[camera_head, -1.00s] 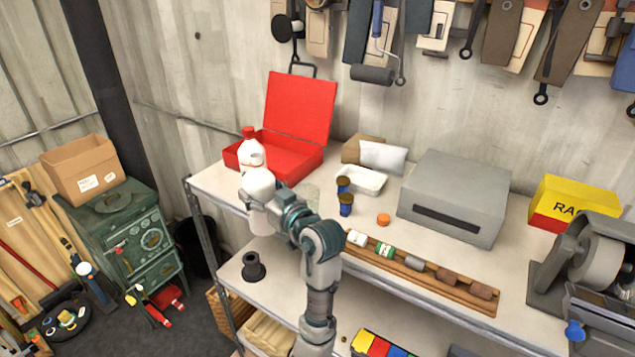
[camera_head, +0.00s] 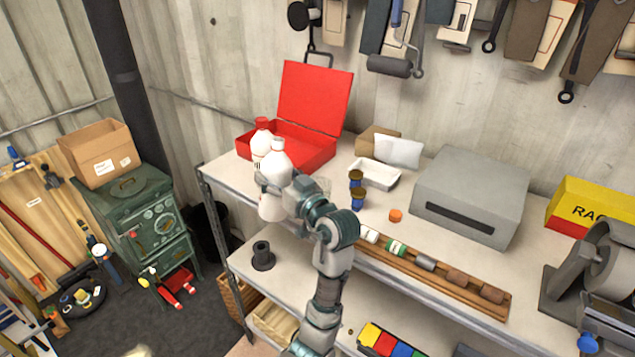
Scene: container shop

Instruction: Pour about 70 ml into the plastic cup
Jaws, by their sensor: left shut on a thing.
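My left gripper (camera_head: 268,186) is shut on a white bottle (camera_head: 276,163) with a white top. The bottle is nearly upright in front of the shelf's near left edge, its lower part (camera_head: 271,208) showing below the gripper. The clear plastic cup (camera_head: 324,186) stands on the shelf just right of the gripper, faint and partly hidden behind my arm. I cannot tell any liquid level in it. A second white bottle with a red cap (camera_head: 261,138) stands behind the held one. My right gripper is not in view.
An open red case (camera_head: 315,100) stands at the back left. A wooden rack (camera_head: 450,285) runs along the front edge.

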